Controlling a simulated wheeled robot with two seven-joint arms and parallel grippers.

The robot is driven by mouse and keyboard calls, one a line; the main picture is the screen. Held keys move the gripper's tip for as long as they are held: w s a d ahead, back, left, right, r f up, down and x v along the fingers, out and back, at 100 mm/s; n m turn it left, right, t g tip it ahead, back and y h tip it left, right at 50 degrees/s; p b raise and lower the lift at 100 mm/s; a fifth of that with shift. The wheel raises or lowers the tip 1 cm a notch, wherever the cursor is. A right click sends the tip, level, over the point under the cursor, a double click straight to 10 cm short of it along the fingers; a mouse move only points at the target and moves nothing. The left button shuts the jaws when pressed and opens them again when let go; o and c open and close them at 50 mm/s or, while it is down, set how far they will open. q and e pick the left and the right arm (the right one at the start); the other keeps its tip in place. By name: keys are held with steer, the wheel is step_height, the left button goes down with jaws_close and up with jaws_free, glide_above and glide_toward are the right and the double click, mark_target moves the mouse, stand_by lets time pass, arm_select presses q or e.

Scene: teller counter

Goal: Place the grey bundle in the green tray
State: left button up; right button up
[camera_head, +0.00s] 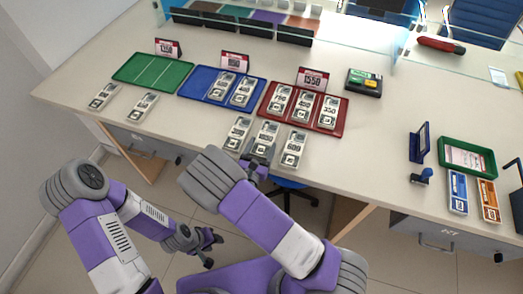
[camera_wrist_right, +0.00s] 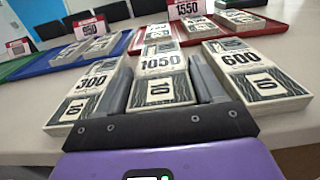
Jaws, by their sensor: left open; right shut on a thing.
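Several similar grey-white bundles with printed numbers lie about. My right gripper (camera_head: 258,160) is shut on the middle grey bundle of the front row, marked 1050 (camera_wrist_right: 160,65), which also shows in the head view (camera_head: 266,134). Bundles marked 300 (camera_wrist_right: 90,95) and 600 (camera_wrist_right: 255,70) lie on either side of it. I cannot tell whether the held bundle is off the counter. My left gripper (camera_head: 212,246) is open and empty, below the counter's front edge.
The blue tray (camera_head: 197,80) holds two bundles and the red tray (camera_head: 263,107) holds three. Two loose bundles (camera_head: 103,96) (camera_head: 143,106) lie in front of the green tray. Price signs (camera_head: 168,48) stand behind the trays. A small green tray (camera_head: 484,168) with paper is far right.

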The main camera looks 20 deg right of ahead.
steer(key=shift+f, duration=0.4)
steer(key=shift+f, duration=0.1)
steer(key=shift+f, duration=0.15)
steer(key=o, duration=1.1)
steer(key=shift+c, duration=0.2)
